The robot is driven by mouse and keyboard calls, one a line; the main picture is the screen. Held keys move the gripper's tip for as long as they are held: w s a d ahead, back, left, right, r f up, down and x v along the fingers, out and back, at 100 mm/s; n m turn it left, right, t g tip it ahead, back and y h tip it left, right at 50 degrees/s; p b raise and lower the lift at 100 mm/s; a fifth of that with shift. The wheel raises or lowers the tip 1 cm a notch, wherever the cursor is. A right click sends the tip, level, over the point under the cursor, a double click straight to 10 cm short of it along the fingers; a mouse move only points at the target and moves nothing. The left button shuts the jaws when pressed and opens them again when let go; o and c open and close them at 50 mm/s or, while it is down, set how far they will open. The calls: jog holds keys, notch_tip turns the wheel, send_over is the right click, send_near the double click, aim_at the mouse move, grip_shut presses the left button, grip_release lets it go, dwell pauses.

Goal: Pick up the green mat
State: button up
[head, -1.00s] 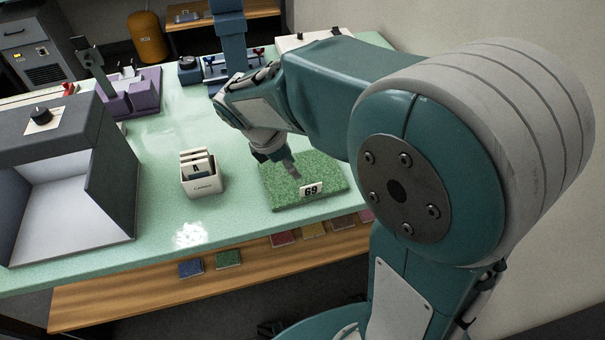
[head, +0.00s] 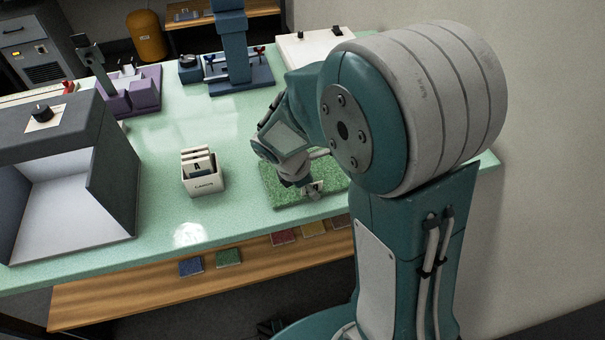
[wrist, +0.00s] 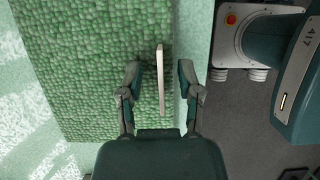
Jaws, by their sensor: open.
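The green mat (head: 272,186) is a nubbly square lying flat on the pale green table near its front edge. It also fills much of the wrist view (wrist: 80,60). A thin white tag (wrist: 161,80) stands at the mat's edge; it read 69 in the earlier head view. My gripper (head: 313,190) is low over the mat's front right part. In the wrist view my open fingers (wrist: 158,76) lie on either side of the tag, with gaps visible between them and it. Whether the fingertips touch the mat is unclear.
A white card box (head: 203,180) stands left of the mat. A grey light booth (head: 110,165) is at far left. A blue stand (head: 232,70) and a white panel (head: 305,48) are behind. Small coloured samples, including a green one (head: 228,257), lie on the wooden shelf below.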

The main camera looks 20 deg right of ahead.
grip_shut()
jog(key=shift+r, duration=0.15)
